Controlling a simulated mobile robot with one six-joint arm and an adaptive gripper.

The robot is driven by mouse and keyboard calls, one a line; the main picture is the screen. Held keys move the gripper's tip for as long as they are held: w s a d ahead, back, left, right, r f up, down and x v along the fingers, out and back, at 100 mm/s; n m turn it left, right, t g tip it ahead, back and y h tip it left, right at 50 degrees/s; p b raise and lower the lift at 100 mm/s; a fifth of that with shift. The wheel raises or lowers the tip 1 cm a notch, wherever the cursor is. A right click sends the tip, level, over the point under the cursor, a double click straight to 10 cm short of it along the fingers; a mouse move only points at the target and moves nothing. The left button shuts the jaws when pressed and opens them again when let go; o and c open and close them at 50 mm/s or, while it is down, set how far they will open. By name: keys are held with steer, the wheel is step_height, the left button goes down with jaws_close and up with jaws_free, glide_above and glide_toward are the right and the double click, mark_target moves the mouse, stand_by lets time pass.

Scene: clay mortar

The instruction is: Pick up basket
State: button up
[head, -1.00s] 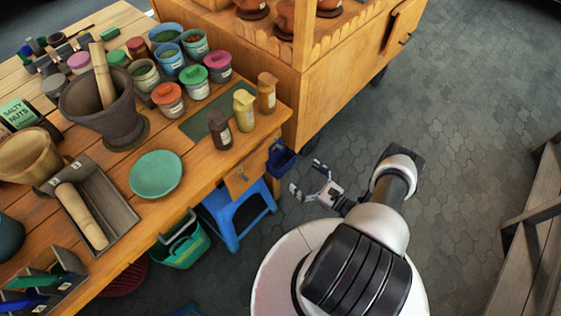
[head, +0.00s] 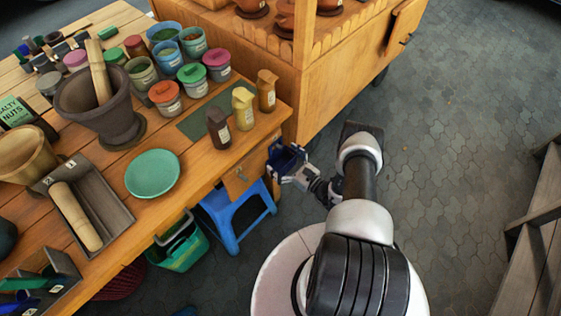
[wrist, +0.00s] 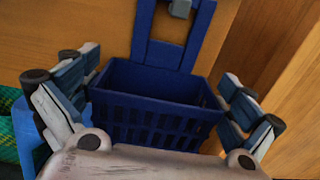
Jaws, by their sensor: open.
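A small dark blue basket (wrist: 155,110) with slotted sides hangs by its tall blue back frame against a wooden panel in the wrist view. In the head view the basket (head: 284,158) is at the table's right end, partly hidden by my gripper. My gripper (wrist: 155,95) is open, with one finger on the left of the basket and one on the right. The fingers are close to the basket's sides; I cannot tell whether they touch. In the head view my gripper (head: 289,168) is at the basket.
A blue stool (head: 236,212) stands just below and left of the basket. A green basket (head: 180,246) is farther left under the table edge (head: 213,178). A wooden cabinet (head: 345,80) stands behind.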

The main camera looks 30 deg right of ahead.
steer(key=c, duration=0.8)
steer(key=shift+s+r, duration=0.1)
steer(key=shift+c, duration=0.2)
steer(key=shift+s+d+r, duration=0.1)
steer(key=shift+s+r, duration=0.1)
steer(key=shift+r, duration=0.05)
steer(key=s+d+r+p, duration=0.2)
steer(key=s+r+p, duration=0.1)
steer(key=s, duration=0.3)
steer(key=s+d+r+p, duration=0.2)
steer(key=s+r+p, duration=0.1)
steer(key=s+r, duration=0.2)
steer(key=shift+s+d+r, duration=0.25)
steer(key=shift+s+r, duration=0.15)
steer(key=shift+s, duration=0.4)
steer(key=b+v, duration=0.2)
steer(key=v, duration=0.8)
